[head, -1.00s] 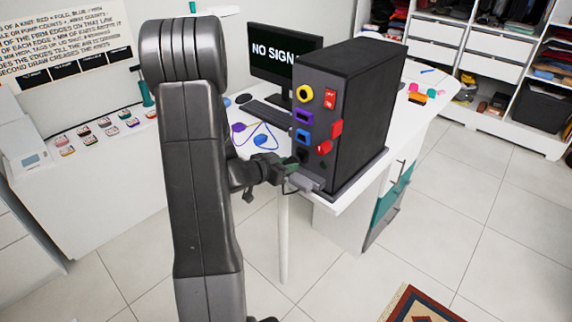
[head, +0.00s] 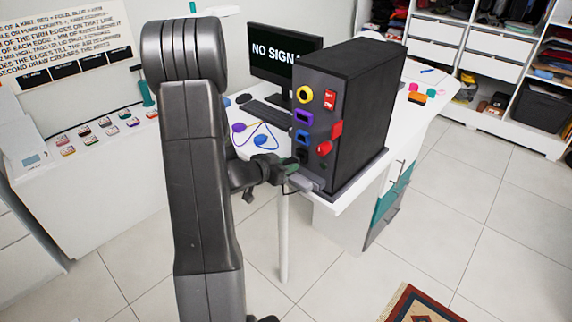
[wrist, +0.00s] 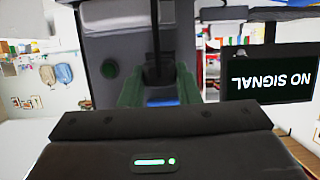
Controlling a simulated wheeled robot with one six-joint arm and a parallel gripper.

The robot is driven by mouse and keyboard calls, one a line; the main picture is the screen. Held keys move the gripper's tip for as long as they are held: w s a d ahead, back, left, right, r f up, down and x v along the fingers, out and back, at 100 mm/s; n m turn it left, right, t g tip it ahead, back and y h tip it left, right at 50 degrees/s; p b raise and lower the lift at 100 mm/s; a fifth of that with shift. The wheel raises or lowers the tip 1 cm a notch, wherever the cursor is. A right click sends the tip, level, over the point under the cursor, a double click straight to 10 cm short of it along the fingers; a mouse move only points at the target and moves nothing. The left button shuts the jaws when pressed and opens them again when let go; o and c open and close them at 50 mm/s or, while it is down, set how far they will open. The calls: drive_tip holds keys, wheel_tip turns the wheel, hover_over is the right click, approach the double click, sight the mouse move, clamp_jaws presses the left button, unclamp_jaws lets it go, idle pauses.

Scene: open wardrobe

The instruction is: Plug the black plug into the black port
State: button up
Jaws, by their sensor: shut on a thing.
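The black port (head: 302,155) is low on the front panel of the dark computer tower (head: 350,115), under a blue port (head: 302,136). My gripper (head: 291,169) is right in front of the panel, at about the black port's height. In the wrist view my green fingers (wrist: 159,88) are shut on a dark upright piece, the black plug (wrist: 158,70). The plug is mostly hidden by the fingers in the head view. I cannot tell whether its tip touches or enters the port.
The tower stands on a dark base at the edge of the white desk (head: 345,196). Yellow, purple and red fittings sit on the panel close above my gripper. A monitor (head: 270,55) and keyboard (head: 266,112) are behind.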

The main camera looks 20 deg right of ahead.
drive_tip(key=shift+w+d, duration=0.25)
drive_tip(key=shift+d, duration=0.35)
drive_tip(key=shift+w+d, duration=0.25)
drive_tip(key=shift+d, duration=0.35)
drive_tip(key=o, duration=1.2)
drive_tip(key=shift+c, duration=0.2)
drive_tip(key=shift+a, duration=0.1)
drive_tip(key=b+v, duration=0.1)
drive_tip(key=v, duration=1.2)
drive_tip(key=shift+s+a+r, duration=0.2)
drive_tip(key=shift+a, duration=0.05)
